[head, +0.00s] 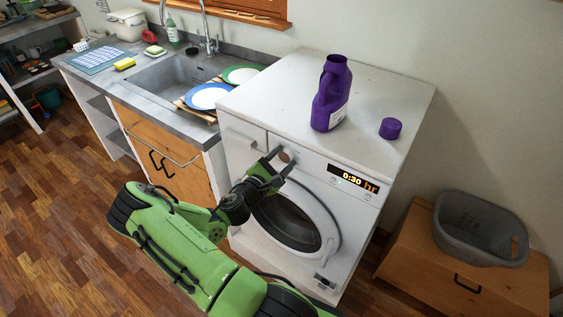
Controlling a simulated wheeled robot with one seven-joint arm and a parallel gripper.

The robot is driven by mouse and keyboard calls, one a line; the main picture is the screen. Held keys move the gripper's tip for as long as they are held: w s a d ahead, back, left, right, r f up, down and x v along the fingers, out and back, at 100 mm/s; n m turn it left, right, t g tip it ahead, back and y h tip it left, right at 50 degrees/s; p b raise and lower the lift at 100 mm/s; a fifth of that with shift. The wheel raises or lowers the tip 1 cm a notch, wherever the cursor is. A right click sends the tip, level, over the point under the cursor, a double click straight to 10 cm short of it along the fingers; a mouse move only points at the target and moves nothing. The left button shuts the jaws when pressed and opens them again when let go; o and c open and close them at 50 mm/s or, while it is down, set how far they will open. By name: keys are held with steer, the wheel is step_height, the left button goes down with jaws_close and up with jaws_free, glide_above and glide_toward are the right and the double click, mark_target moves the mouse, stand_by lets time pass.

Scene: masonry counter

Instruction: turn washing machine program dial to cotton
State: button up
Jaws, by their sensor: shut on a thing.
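The white washing machine (310,172) stands to the right of the sink counter, its round door closed as far as I can see. Its program dial (285,156) is a small round knob on the front panel, left of the display (352,180), which reads 0:30 hr. My gripper (281,161) is at the dial, with its fingers shut on it. The fingers partly cover the dial, and its markings are too small to read.
A purple detergent bottle (331,95) and its purple cap (390,128) stand on the machine top. Plates (208,96) lie on a rack by the sink (180,82). A grey basket (480,232) sits on a wooden cabinet (440,268) at right. Wooden floor is clear at left.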

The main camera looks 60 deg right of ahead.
steer(key=shift+m+b, duration=0.3)
steer(key=shift+m, duration=0.4)
steer(key=o, duration=1)
steer(key=a, duration=0.5)
steer(key=w+a, duration=0.1)
steer(key=a, duration=0.4)
steer(key=w+a, duration=0.1)
steer(key=a, duration=0.4)
steer(key=shift+w+a, duration=0.2)
steer(key=shift+a, duration=0.15)
steer(key=shift+m, duration=0.3)
